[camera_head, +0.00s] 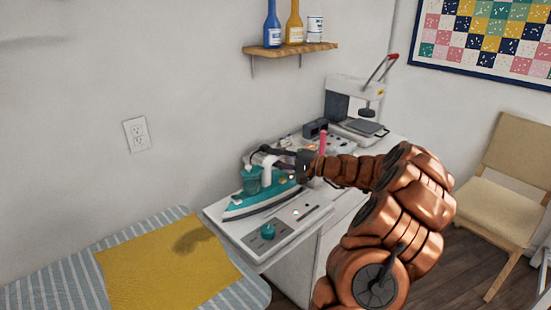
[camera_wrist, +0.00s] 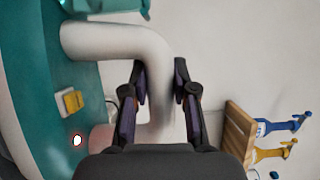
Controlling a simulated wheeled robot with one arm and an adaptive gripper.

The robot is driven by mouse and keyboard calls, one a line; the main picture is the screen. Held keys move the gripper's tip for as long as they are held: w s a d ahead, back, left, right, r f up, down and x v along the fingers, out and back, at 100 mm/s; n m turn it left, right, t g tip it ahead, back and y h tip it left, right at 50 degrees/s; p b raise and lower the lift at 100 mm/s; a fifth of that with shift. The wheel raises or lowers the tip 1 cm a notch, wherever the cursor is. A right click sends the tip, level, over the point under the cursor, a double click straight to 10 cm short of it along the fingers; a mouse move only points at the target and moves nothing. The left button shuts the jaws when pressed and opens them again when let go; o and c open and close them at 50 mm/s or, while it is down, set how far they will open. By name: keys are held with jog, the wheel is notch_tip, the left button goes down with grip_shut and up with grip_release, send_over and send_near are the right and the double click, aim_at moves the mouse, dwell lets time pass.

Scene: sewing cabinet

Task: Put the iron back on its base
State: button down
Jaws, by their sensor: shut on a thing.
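The teal and white iron (camera_head: 264,196) is over the white base (camera_head: 290,238) with the teal knob, at the end of the cabinet top. Its soleplate lies close along the base; I cannot tell whether they touch. My gripper (camera_head: 284,162) is shut on the iron's white handle. In the wrist view, the fingers of my gripper (camera_wrist: 160,78) are on both sides of the handle (camera_wrist: 118,42), and the iron's teal body (camera_wrist: 70,95) is at the left. The far side of the iron and part of the base are hidden.
A yellow cloth (camera_head: 150,272) with a dark patch lies on the striped ironing surface (camera_head: 50,290) at the front left. A wooden shelf (camera_head: 290,49) with bottles hangs above. A chair (camera_head: 505,180) stands right.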

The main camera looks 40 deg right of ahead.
jog(key=c, duration=0.8)
grip_release()
jog(key=shift+f, duration=0.1)
jog(key=shift+c, duration=0.2)
jog(key=v, duration=1.2)
jog(key=shift+s, duration=0.1)
